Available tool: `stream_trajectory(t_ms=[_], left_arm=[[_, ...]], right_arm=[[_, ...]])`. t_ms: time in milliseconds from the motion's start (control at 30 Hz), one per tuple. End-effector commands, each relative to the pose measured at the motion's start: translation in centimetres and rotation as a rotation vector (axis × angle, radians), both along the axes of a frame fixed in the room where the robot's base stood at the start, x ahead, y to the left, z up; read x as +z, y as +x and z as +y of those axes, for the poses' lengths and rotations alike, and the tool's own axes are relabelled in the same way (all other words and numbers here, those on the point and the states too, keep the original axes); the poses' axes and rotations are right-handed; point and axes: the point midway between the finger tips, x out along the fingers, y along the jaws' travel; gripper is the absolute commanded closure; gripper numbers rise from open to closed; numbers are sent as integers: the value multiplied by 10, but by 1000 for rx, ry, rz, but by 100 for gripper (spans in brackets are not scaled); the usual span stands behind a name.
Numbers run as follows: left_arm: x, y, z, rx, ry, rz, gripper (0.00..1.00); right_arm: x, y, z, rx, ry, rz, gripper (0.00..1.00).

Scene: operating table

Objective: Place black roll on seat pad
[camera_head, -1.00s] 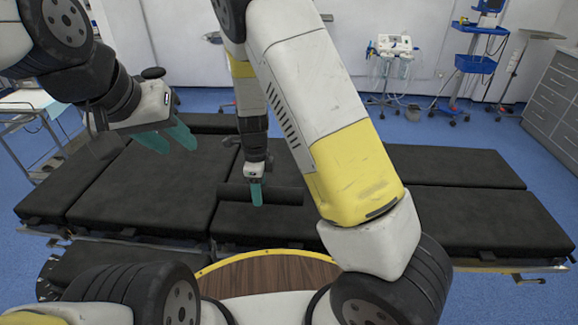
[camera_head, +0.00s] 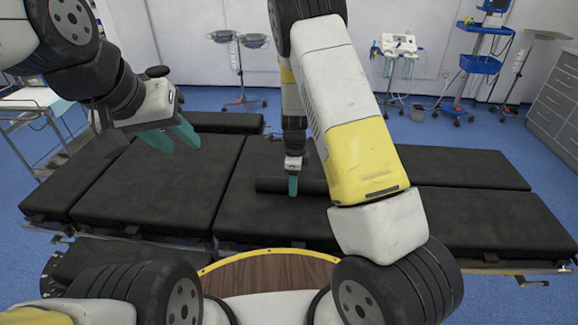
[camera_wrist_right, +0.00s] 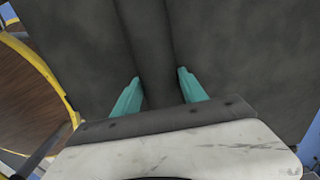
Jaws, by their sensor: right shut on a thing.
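The black roll (camera_head: 270,185) lies crosswise over the black middle pad (camera_head: 255,218) of the operating table. I cannot tell whether it touches the pad or hangs just above it. My right gripper (camera_head: 293,187) points down and is shut on the roll. In the right wrist view the roll (camera_wrist_right: 148,45) runs between the teal fingers of that gripper (camera_wrist_right: 160,92). My right forearm hides the roll's right end in the head view. My left gripper (camera_head: 170,136) is open and empty above the left pads. Which pad is the seat pad is not marked.
More black pads lie at the left (camera_head: 165,185) and right (camera_head: 470,215) of the table, with bare tops. A wood-topped, yellow-edged surface (camera_head: 270,272) is in front. Stands with basins (camera_head: 238,40) and a blue cart (camera_head: 480,65) stand behind, clear of the table.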

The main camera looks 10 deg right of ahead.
Motion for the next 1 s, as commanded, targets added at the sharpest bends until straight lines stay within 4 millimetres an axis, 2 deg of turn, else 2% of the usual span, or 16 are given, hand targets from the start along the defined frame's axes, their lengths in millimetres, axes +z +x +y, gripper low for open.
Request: stream_trajectory(t_ms=[267, 300, 400, 767, 867, 1000], left_arm=[[0, 0, 0, 0, 0, 0, 64], [0, 0, 0, 0, 0, 0, 64], [0, 0, 0, 0, 0, 0, 64], [0, 0, 0, 0, 0, 0, 64], [0, 0, 0, 0, 0, 0, 64], [0, 0, 0, 0, 0, 0, 64]], right_arm=[[-1, 0, 0, 0, 1, -1, 98], [-2, 0, 0, -1, 1, -1, 48], [-1, 0, 0, -1, 1, -1, 29], [1, 1, 0, 0, 1, -2, 28], [11, 1, 1, 0, 1, -4, 28], [38, 1, 1, 0, 2, -6, 28]])
